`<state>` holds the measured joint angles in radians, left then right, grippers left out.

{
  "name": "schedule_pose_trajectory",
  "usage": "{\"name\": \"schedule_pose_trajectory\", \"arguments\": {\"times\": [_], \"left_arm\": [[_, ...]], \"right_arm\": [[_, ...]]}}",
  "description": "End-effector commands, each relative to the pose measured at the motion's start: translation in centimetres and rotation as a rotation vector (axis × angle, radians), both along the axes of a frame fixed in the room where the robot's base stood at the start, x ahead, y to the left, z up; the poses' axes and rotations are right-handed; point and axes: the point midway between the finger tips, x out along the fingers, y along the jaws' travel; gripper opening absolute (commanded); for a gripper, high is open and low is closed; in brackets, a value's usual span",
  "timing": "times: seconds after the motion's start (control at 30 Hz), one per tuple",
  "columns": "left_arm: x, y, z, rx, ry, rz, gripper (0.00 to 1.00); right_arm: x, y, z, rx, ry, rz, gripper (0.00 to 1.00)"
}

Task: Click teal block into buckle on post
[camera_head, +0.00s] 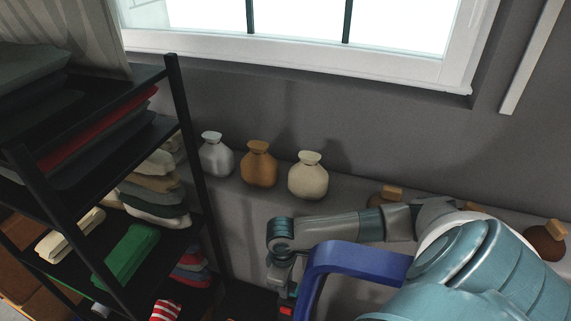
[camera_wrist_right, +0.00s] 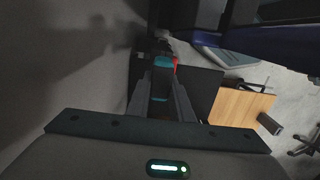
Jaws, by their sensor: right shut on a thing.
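My right gripper (camera_head: 282,288) hangs down from the arm, left of a blue frame (camera_head: 341,250), and is small and partly dark in the head view. In the right wrist view my right gripper (camera_wrist_right: 163,78) is shut on the teal block (camera_wrist_right: 161,62), which shows at the fingertips. A small red part (camera_wrist_right: 176,65) sits right beside the block. Red also shows below the gripper in the head view (camera_head: 287,310). I cannot make out the buckle or post clearly, nor whether block and buckle touch. My left gripper is not in view.
A black shelf rack (camera_head: 178,110) with folded clothes stands at the left. Several vases, one of them orange-brown (camera_head: 258,163), line the wall ledge under the window. In the right wrist view a wooden panel (camera_wrist_right: 240,106) lies beyond the gripper, right of a dark wall.

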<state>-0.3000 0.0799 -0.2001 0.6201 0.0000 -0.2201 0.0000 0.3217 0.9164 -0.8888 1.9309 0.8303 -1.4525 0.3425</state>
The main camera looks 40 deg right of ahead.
Motion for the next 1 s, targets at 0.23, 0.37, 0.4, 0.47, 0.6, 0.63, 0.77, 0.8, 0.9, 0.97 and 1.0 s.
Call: {"name": "schedule_pose_trajectory", "arguments": {"times": [0.23, 0.37, 0.4, 0.47, 0.6, 0.63, 0.77, 0.8, 0.9, 0.97, 1.0], "left_arm": [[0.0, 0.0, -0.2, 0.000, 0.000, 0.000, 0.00], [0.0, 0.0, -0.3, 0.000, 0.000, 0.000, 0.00], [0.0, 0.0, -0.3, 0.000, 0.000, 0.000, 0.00], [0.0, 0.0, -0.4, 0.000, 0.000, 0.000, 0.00], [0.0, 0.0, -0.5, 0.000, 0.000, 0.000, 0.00], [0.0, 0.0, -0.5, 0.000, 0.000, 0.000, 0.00], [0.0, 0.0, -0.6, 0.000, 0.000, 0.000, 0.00], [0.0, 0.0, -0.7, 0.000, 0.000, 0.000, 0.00], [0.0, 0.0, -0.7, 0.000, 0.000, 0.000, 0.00], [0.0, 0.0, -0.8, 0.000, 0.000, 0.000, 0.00], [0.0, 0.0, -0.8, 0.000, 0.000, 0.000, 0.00]], "right_arm": [[0.0, 0.0, -0.6, 0.000, 0.000, 0.000, 0.00], [0.0, 0.0, -0.9, 0.000, 0.000, 0.000, 0.00], [0.0, 0.0, -0.9, 0.000, 0.000, 0.000, 0.00], [0.0, 0.0, -1.1, 0.000, 0.000, 0.000, 0.00], [0.0, 0.0, -1.3, 0.000, -0.001, 0.000, 0.00], [0.0, 0.0, -1.4, 0.000, -0.001, 0.000, 0.00], [0.0, 0.0, -1.7, 0.000, -0.001, 0.000, 0.00], [0.0, 0.0, -1.8, 0.000, -0.001, 0.000, 0.00], [0.0, 0.0, -2.0, 0.001, 0.000, 0.000, 0.00], [0.0, 0.1, -2.1, 0.001, 0.000, 0.000, 0.00], [0.0, 0.1, -2.2, 0.001, 0.000, 0.000, 0.00]]}}
